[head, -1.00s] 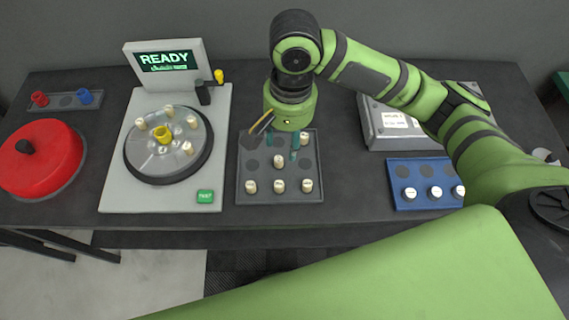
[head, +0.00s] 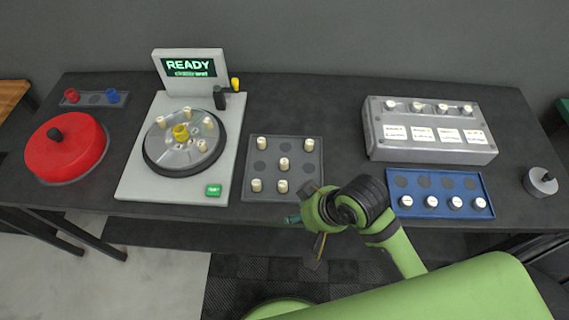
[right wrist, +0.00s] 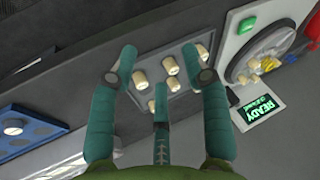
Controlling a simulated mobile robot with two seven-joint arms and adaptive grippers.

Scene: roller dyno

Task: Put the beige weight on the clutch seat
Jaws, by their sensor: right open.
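Several small beige weights (head: 284,163) stand upright on the grey tray (head: 272,197) in the middle of the table; they also show in the right wrist view (right wrist: 170,65). More pale weights (head: 202,145) stand on the round metal platter (head: 163,160) around its yellow hub (head: 181,132). I cannot tell which spot is the clutch seat. My right gripper (head: 304,235) is open and empty near the front edge of the table, in front of the tray. In the right wrist view, its teal fingers (right wrist: 162,65) are spread, with the tray beyond them. My left gripper is not in view.
A blue tray (head: 440,212) with white-topped weights and a grey box (head: 430,153) with labels stand at the right. A red round cover (head: 66,150) is at the left. The screen (head: 188,68) behind the platter reads READY.

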